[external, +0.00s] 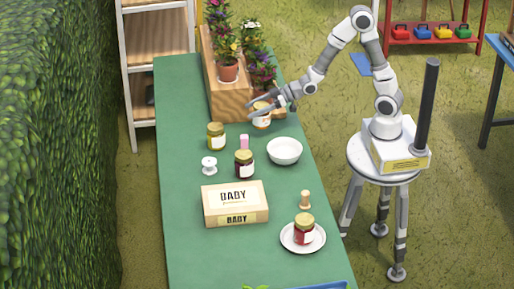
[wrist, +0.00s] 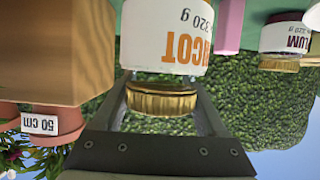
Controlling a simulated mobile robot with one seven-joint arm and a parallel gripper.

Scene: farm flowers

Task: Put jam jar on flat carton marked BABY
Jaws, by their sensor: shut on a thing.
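My gripper (external: 256,111) is shut on a jam jar (external: 262,122) with a gold lid and white label, near the wooden planter. In the wrist view the fingers (wrist: 165,108) close around the jar's gold lid; its label (wrist: 166,35) appears upside down and reads "...ICOT 320 g". I cannot tell whether the jar touches the table. The flat carton marked BABY (external: 235,207) lies nearer the front of the green table, with nothing on top.
A yellow jar (external: 216,137), dark plum jar (external: 244,165), pink block (external: 244,142), white spool (external: 209,167) and white bowl (external: 285,152) stand between my gripper and the carton. A red jar (external: 304,234) sits on a saucer (external: 288,243). The planter (external: 229,101) holds potted flowers.

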